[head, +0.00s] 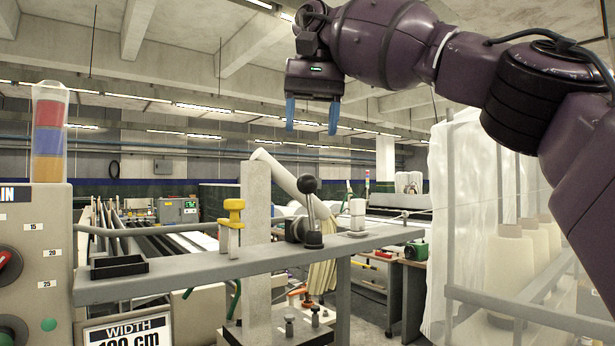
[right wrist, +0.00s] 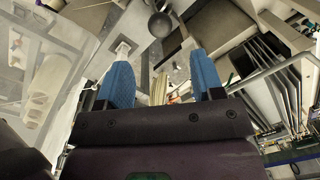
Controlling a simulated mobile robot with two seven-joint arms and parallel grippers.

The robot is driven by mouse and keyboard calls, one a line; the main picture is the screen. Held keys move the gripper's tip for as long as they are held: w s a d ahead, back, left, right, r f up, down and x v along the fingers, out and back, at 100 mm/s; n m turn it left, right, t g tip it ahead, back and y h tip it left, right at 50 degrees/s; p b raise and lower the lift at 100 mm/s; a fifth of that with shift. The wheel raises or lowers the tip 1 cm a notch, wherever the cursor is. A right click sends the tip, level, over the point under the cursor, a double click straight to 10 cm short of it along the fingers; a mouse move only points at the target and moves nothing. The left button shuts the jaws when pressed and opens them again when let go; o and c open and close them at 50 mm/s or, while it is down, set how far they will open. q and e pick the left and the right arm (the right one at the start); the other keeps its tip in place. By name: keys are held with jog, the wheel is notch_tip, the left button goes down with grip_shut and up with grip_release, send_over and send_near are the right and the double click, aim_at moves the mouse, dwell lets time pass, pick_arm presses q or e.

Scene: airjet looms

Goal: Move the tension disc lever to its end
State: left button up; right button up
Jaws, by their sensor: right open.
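The tension disc lever, a thin grey lever with a round black ball knob (head: 307,185), stands nearly upright on the grey rail in the head view, just right of the pale post. Its ball (right wrist: 160,24) also shows at the top of the right wrist view, beyond the fingers. My right gripper (head: 311,131) hangs above the lever with its blue fingers pointing down. The fingers are open, empty and apart from the knob; they also show in the right wrist view (right wrist: 160,65). My left gripper is not in view.
The grey rail (head: 190,276) carries a black tray (head: 119,266), a yellow clamp (head: 234,211) and a white fitting (head: 357,214). A control box (head: 35,250) stands left. Yarn cones (head: 509,270) stand right. Air around the gripper is clear.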

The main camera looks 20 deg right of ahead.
aim_at(308, 176)
jog(key=shift+w+a+f, duration=0.1)
jog(key=shift+a+f, duration=0.05)
jog(key=shift+f, duration=2.15)
jog(key=shift+a+f, duration=0.1)
jog(key=shift+f, duration=2.2)
grip_shut()
